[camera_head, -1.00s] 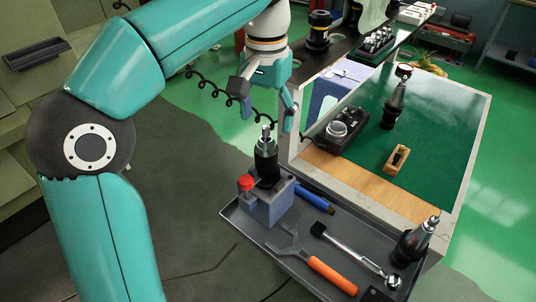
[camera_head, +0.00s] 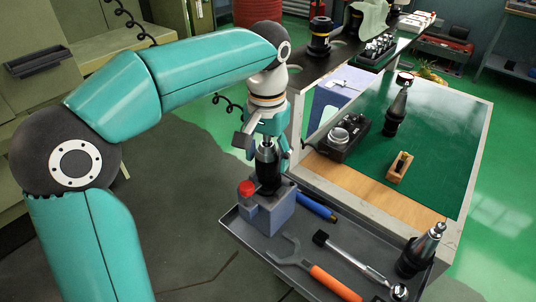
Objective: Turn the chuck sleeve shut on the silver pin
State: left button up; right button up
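The black chuck (camera_head: 267,168) stands upright in the grey-blue holder block (camera_head: 272,215), which has a red knob on its left. The silver pin (camera_head: 267,140) sticks up out of the chuck's top. My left gripper (camera_head: 265,150) comes down from above at the chuck's upper end. Its fingers are spread, one to the left of the pin and chuck top, one to the right and partly behind. I cannot tell whether either finger touches the sleeve. My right gripper is not in view.
The grey tray (camera_head: 245,243) also holds a blue-handled tool (camera_head: 316,207), an orange-handled spanner (camera_head: 333,283), a ratchet (camera_head: 350,259) and another tool holder (camera_head: 420,250).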

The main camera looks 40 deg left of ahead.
pick_arm(q)
jog(key=shift+d, duration=0.1)
jog(key=c, duration=0.8)
jog(key=shift+m+p, duration=0.35)
jog(key=shift+m, duration=0.15)
jog(key=m+p, duration=0.2)
jog(key=m, duration=0.1)
jog(key=shift+r, duration=0.15)
jog(key=m+p, duration=0.1)
jog(key=m, duration=0.3)
jog(key=shift+m+p, duration=0.4)
jog(key=o, duration=1.2)
